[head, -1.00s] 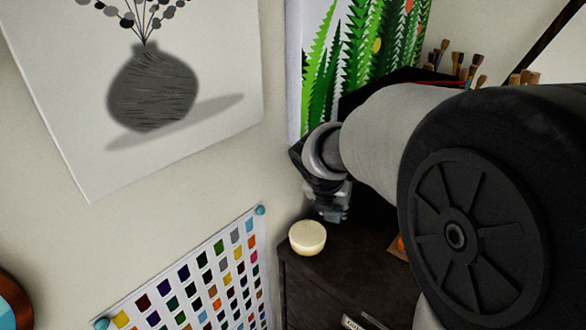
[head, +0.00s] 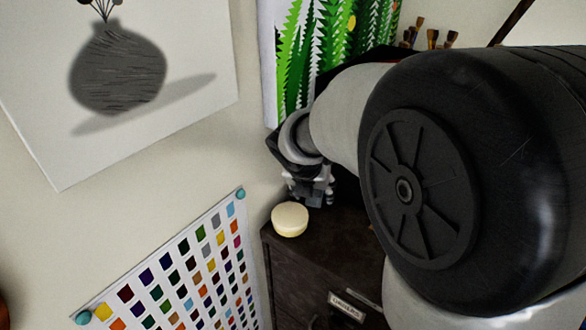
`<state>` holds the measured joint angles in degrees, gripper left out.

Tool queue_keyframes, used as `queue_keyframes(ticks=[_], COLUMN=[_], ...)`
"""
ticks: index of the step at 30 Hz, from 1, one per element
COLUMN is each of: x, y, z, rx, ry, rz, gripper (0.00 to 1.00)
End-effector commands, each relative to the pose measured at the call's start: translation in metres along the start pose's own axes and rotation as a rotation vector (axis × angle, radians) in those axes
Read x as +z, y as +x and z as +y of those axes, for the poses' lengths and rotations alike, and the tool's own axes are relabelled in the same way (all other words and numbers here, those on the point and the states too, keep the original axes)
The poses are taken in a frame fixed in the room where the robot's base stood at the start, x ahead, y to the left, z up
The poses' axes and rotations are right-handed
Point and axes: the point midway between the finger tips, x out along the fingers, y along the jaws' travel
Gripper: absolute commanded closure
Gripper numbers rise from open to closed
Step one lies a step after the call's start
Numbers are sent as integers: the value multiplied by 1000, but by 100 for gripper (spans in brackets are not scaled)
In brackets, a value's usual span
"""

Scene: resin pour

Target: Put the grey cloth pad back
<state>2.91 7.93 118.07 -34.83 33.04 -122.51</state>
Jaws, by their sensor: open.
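My gripper (head: 313,193) is small in the head view, low over the dark cabinet top near its back left corner. It is open; I cannot make out anything between its fingers. No grey cloth pad can be made out in this view. My own arm covers most of the cabinet top and the right side of the picture, so anything behind it is hidden.
A cream round tub (head: 290,219) stands at the left edge of the dark cabinet (head: 300,262), just beside my gripper. Brushes (head: 432,38) stand behind my arm. A leafy green painting (head: 300,60) and a colour chart (head: 185,275) are on or against the wall.

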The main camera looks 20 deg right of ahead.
Motion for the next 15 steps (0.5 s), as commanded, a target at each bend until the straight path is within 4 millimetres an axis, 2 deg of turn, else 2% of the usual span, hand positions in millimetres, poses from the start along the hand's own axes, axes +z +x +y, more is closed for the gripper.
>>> queue_keyframes(ticks=[5,8,15], x=[2,3,4], y=[-4,-15,-67], z=[0,0,1], rx=[1,2,4], ry=[0,-1,0], rz=[-1,-3,-4], gripper=[47,47,47])
